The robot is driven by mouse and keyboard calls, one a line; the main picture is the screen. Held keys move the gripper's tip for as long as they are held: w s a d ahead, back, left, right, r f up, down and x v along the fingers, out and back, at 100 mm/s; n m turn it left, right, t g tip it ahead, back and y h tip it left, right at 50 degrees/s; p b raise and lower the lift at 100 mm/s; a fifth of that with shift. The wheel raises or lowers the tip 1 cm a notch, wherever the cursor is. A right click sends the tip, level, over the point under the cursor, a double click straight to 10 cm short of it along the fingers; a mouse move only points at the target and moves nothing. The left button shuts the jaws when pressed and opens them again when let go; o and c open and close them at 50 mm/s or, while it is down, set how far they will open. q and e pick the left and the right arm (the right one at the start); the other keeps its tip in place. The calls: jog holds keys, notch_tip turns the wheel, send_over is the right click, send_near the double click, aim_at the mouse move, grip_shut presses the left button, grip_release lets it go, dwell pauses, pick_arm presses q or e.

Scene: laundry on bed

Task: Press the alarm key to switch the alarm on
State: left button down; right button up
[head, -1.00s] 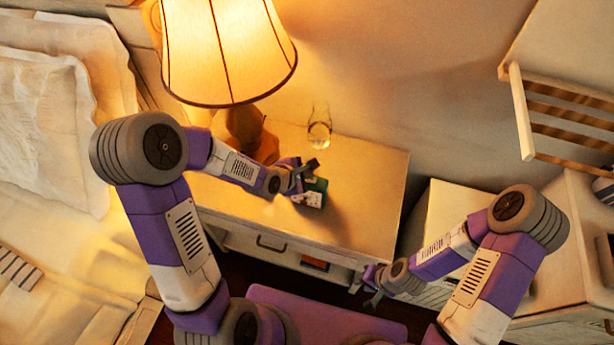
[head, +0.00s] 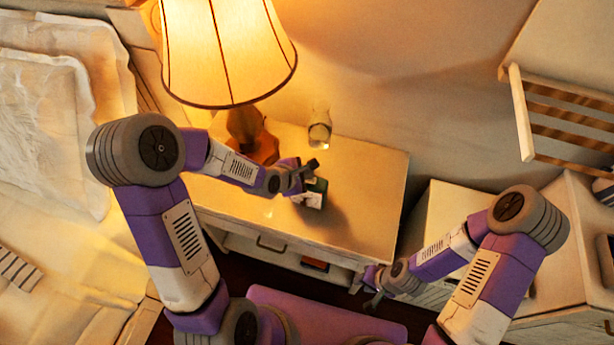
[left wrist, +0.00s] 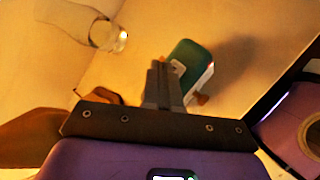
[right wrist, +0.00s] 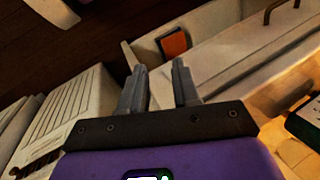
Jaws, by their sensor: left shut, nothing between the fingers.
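The alarm clock (head: 317,187) is a small green box with a pale face, standing on the nightstand (head: 365,190). My left gripper (head: 312,166) is shut and empty, just at the clock's upper left side in the head view. In the left wrist view the shut fingers (left wrist: 158,70) point past the clock's left end, and the green clock (left wrist: 195,62) shows partly behind them. I cannot tell whether they touch. The alarm key is not clearly made out. My right gripper (head: 373,299) is low in front of the nightstand; its fingers (right wrist: 158,72) are apart with nothing between them.
A lit lamp (head: 225,55) stands at the nightstand's back left, its base (head: 250,140) close to my left forearm. A glass vessel (head: 319,130) stands behind the clock. An orange item (right wrist: 174,43) lies in the open compartment below. The nightstand's right part is clear.

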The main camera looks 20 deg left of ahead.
pick_arm(q)
jog(key=shift+r+p, duration=2.45)
jog(key=shift+r, duration=0.65)
jog(key=shift+f, duration=0.1)
